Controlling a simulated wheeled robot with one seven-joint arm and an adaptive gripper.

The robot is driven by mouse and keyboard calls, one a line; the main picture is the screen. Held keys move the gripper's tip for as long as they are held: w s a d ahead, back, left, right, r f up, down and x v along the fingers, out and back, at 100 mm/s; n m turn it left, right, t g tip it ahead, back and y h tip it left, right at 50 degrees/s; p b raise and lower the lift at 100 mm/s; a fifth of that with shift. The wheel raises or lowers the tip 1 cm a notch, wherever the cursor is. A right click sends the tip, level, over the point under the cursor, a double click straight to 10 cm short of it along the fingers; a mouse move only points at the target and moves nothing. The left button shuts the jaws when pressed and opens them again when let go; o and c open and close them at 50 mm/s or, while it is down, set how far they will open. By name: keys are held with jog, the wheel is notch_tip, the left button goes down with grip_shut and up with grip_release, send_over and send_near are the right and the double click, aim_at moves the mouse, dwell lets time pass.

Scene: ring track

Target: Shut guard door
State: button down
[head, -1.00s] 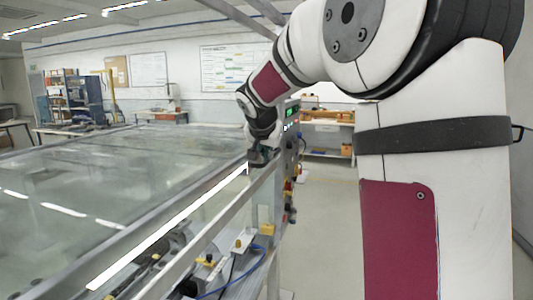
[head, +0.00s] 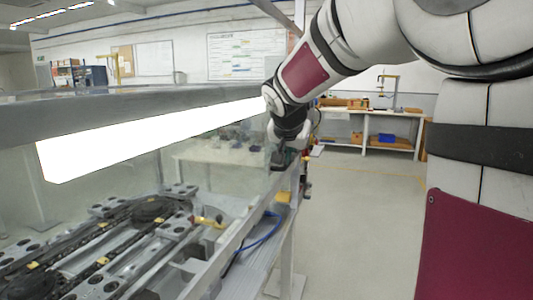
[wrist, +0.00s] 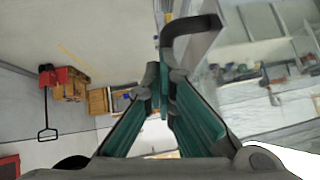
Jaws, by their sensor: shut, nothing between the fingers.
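The guard door seems to be the clear pane in a grey metal frame (head: 120,103) over the ring track; which edges belong to it is hard to tell. A bright light strip (head: 130,142) runs along it. My gripper (head: 281,160) is at the right end of the frame, partly hidden by my wrist. In the wrist view its teal fingers (wrist: 164,78) are shut with nothing between them. A dark bent handle (wrist: 190,28) lies just beyond and right of the fingertips; I cannot tell if they touch it.
The track with dark carriers (head: 148,208) lies below the frame. A blue cable (head: 262,238) and a yellow block (head: 283,197) sit by the near rail. A workbench (head: 365,125) stands at the back right. The floor (head: 365,200) right of the machine is clear.

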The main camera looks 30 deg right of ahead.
notch_tip(320, 180, down, 22)
jog(key=b, duration=2.1)
